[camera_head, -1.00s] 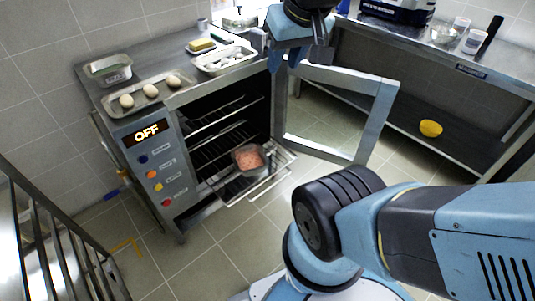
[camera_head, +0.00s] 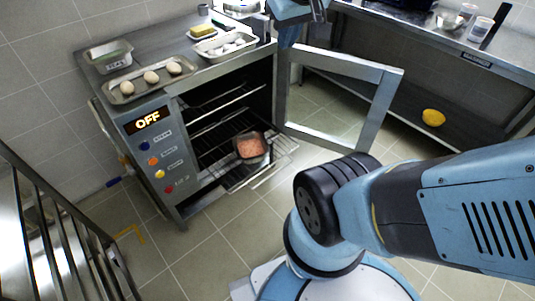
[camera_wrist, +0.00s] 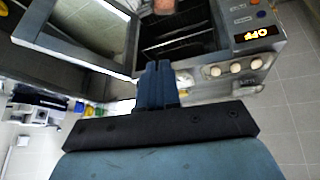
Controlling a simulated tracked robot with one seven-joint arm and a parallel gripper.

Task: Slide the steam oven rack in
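The steam oven (camera_head: 150,158) stands at the left with its door (camera_head: 388,100) swung wide open to the right. Its wire rack (camera_head: 268,171) sticks out of the lower part of the opening. A small pan of pinkish food (camera_head: 250,147) sits on the rack. My gripper is mostly cut off at the top of the head view. In the wrist view my gripper (camera_wrist: 157,72) shows its blue fingers together, with nothing seen between them. The oven opening (camera_wrist: 180,40) lies beyond the fingertips there, and the food pan (camera_wrist: 164,5) is at the top edge.
On the oven top are a tray of eggs or buns (camera_head: 152,82), a clear container (camera_head: 108,56) and a white tray (camera_head: 224,45). A steel bench (camera_head: 455,52) with a yellow bowl (camera_head: 433,117) beneath is at the right. Metal rails (camera_head: 60,245) stand front left. Floor before the oven is open.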

